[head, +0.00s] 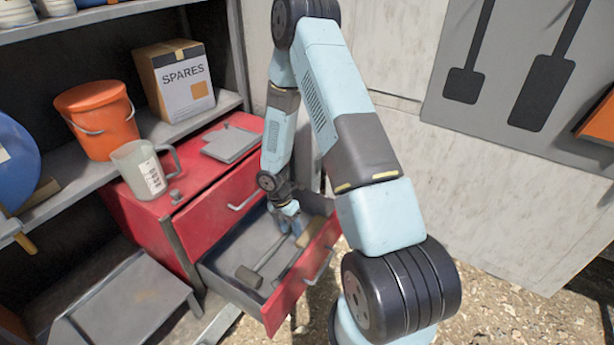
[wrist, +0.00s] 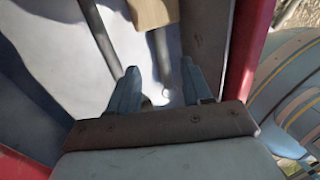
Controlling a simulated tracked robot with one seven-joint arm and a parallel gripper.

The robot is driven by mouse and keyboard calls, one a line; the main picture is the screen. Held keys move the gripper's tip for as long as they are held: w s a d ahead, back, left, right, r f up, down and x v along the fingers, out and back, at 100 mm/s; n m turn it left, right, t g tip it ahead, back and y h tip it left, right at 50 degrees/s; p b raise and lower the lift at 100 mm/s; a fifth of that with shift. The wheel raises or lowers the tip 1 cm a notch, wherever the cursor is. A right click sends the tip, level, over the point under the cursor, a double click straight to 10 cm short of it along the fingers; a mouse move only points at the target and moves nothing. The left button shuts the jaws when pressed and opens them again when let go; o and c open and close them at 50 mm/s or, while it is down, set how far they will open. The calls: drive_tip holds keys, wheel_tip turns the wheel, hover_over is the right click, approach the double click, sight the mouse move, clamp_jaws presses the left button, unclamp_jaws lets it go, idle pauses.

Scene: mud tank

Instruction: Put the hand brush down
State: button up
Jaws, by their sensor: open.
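The hand brush shows as a tan block (head: 311,233) with a dark handle, inside the open red drawer (head: 300,290). In the wrist view its tan block (wrist: 152,12) is at the top, and the handle runs down between my fingers. My gripper (head: 291,211) points down into the drawer near its right side. In the wrist view my gripper (wrist: 160,82) is open, with one finger on each side of the handle end. I cannot tell whether either finger touches it. The brush seems to lie on the drawer floor; my fingers partly hide the handle.
A grey-headed tool (head: 248,277) lies in the drawer, left of the brush. On the red cabinet (head: 205,172) are a clear jug (head: 140,168) and a grey flat piece (head: 231,143). An orange bucket (head: 98,120) and a SPARES box (head: 178,82) stand on the shelf behind.

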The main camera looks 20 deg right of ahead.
drive_tip(key=d+r+m+t, duration=0.2)
drive_tip(key=r+m, duration=0.4)
drive_tip(key=r, duration=1.1)
drive_tip(key=d+r+m+t, duration=0.2)
drive_tip(key=r+m, duration=0.4)
drive_tip(key=r, duration=1)
drive_tip(key=s+a+r+m+t, duration=0.1)
drive_tip(key=s+r+m+t, duration=0.1)
drive_tip(key=s+r+m, duration=0.4)
drive_tip(key=s+a+r+m+t+y, duration=0.1)
drive_tip(key=s+r+m, duration=0.6)
drive_tip(key=s+r, duration=0.7)
drive_tip(key=shift+s+a+t+y, duration=0.3)
drive_tip(key=shift+s+t, duration=0.3)
drive_tip(key=shift+s, duration=0.45)
drive_tip(key=shift+o, duration=0.5)
drive_tip(key=shift+w, duration=0.1)
